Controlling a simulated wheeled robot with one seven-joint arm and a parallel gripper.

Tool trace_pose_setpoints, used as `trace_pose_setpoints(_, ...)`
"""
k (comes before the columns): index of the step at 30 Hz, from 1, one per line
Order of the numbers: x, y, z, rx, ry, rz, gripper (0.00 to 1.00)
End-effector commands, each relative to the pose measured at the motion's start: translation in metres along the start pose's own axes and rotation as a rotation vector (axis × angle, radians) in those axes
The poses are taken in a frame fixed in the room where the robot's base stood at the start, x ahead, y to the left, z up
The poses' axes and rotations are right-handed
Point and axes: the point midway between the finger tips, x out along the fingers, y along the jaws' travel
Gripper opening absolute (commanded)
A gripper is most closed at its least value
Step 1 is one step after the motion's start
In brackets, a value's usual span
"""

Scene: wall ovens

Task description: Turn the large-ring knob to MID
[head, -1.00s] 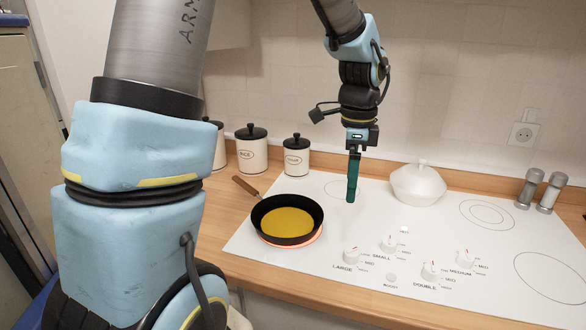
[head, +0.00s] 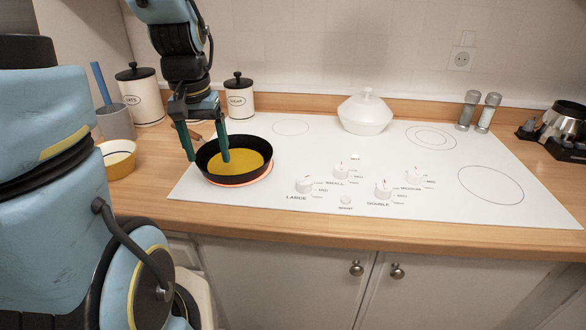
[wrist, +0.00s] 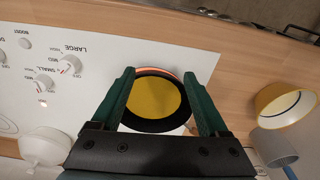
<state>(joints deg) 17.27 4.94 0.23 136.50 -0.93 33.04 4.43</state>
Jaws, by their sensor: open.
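The LARGE knob (head: 304,186) is a white dial with a red mark, front left in the knob group on the white cooktop. It also shows in the wrist view (wrist: 70,66), left of the fingers. MID is printed beside it; the exact setting is too small to read. My gripper (head: 208,157) is open and empty, its green fingers pointing down at the pan, well left of the knob. In the wrist view my gripper (wrist: 158,74) frames the pan between its fingers. I cannot tell whether a finger touches the pan.
A black pan (head: 213,178) with yellow contents sits on a red-glowing burner. Other knobs (head: 383,189) stand close to the right. A white lidded pot (head: 365,112) is at the back. Canisters (head: 140,95) and a yellow bowl (head: 119,160) are left.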

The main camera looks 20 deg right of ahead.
Motion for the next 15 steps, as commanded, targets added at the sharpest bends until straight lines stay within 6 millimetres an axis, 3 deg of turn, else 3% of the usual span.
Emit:
trace_pose_setpoints(1,0.01,0.027,-0.017,0.097,-0.011,0.01,0.78)
trace_pose_setpoints(3,0.01,0.063,-0.035,0.222,-0.031,0.023,0.78)
trace_pose_setpoints(9,0.005,0.154,-0.059,0.51,-0.081,0.048,0.78)
trace_pose_setpoints(12,0.001,0.181,-0.061,0.592,-0.095,0.054,0.78)
trace_pose_setpoints(15,0.0,0.193,-0.061,0.629,-0.103,0.056,0.78)
